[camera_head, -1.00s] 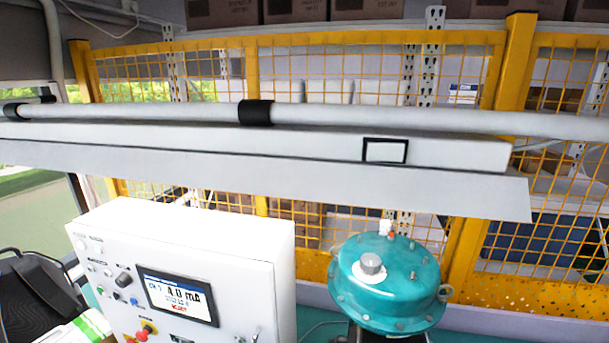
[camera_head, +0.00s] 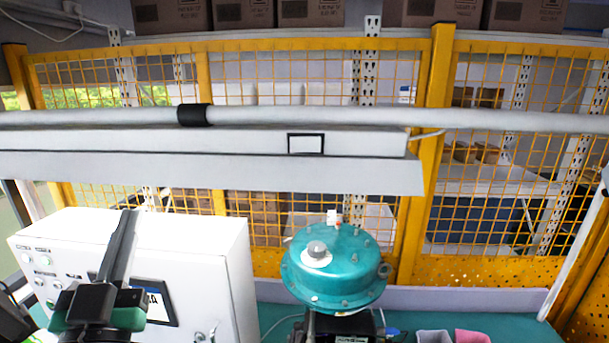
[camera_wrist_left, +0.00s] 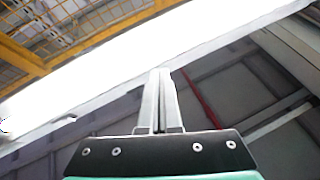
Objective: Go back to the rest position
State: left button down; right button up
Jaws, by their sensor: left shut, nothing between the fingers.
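My left gripper (camera_head: 126,222) is raised in front of the white control box (camera_head: 215,262) in the head view, with its fingers pointing up. It covers part of the box's front and screen. In the left wrist view the two fingers (camera_wrist_left: 159,72) are together with nothing between them. The teal round valve actuator (camera_head: 336,266) stands to the right of the box, apart from the gripper. My right gripper is in neither view.
A long white lamp housing (camera_head: 230,168) and a grey pipe (camera_head: 320,118) run across above the bench. A yellow mesh fence (camera_head: 434,150) stands behind. A grey and a pink item (camera_head: 472,336) lie at the bottom edge, right of the actuator. The teal bench top (camera_head: 520,330) is clear farther right.

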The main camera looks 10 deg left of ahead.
pick_arm(q)
jog(key=s+d+r+m+t+h+p, duration=0.25)
jog(key=s+d+r+t+h, duration=0.25)
jog(key=s+d+r+h, duration=0.65)
notch_tip(320, 180, up, 13)
jog(key=a+y+p, duration=0.1)
jog(key=y+p, duration=0.1)
jog(key=p, duration=0.8)
jog(key=shift+s+a, duration=0.2)
jog(key=shift+a, duration=0.2)
notch_tip(320, 180, down, 23)
jog(key=b, duration=2.3)
